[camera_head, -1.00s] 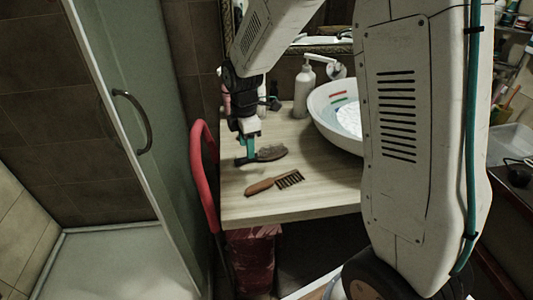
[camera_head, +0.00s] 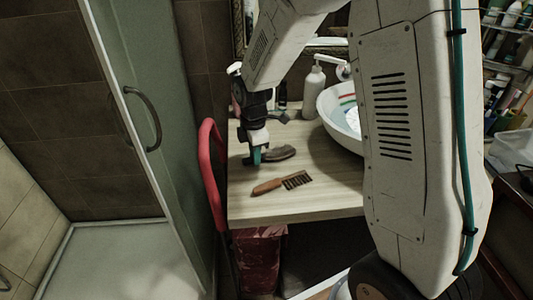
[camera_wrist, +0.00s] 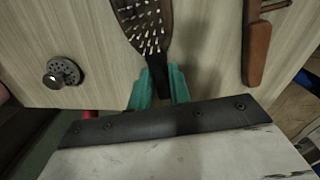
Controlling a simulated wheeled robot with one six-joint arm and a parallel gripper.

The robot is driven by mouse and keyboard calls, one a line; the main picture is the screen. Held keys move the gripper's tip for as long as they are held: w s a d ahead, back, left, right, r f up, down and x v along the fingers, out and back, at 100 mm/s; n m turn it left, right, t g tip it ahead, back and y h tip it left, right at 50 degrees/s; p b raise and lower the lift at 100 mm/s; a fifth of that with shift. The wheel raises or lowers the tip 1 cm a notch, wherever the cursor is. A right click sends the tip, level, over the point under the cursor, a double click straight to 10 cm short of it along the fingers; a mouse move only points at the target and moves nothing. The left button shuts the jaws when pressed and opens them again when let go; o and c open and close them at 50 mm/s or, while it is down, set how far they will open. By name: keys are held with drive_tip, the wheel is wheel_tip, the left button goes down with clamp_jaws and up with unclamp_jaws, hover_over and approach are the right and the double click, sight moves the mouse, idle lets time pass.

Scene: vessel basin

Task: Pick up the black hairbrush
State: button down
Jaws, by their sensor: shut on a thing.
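The black hairbrush (camera_head: 280,153) is at the left part of the wooden counter in the head view. In the wrist view its bristled head (camera_wrist: 145,22) faces the camera, and its black handle runs down between my fingers. My gripper (camera_head: 256,157) has teal fingers and is shut on the handle. The fingers also show in the wrist view (camera_wrist: 158,88), one on each side of the handle. I cannot tell whether the brush touches the counter or is slightly above it.
A brown comb (camera_head: 283,183) lies in front of the brush on the counter (camera_head: 310,205). A white basin (camera_head: 340,118) and a pump bottle (camera_head: 314,92) stand behind to the right. A red rail (camera_head: 208,150) runs along the counter's left edge. A round dark object (camera_wrist: 64,72) lies left of the brush.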

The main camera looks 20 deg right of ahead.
drive_tip(key=shift+r, duration=0.1)
wheel_tip(320, 180, up, 3)
drive_tip(key=shift+r, duration=0.2)
drive_tip(key=s, duration=0.5)
drive_tip(key=s+a+r, duration=0.1)
drive_tip(key=s, duration=0.4)
drive_tip(key=s+a, duration=0.1)
drive_tip(key=s, duration=0.5)
drive_tip(key=shift+a+r, duration=0.1)
drive_tip(key=shift+r, duration=0.1)
drive_tip(key=shift+w, duration=0.1)
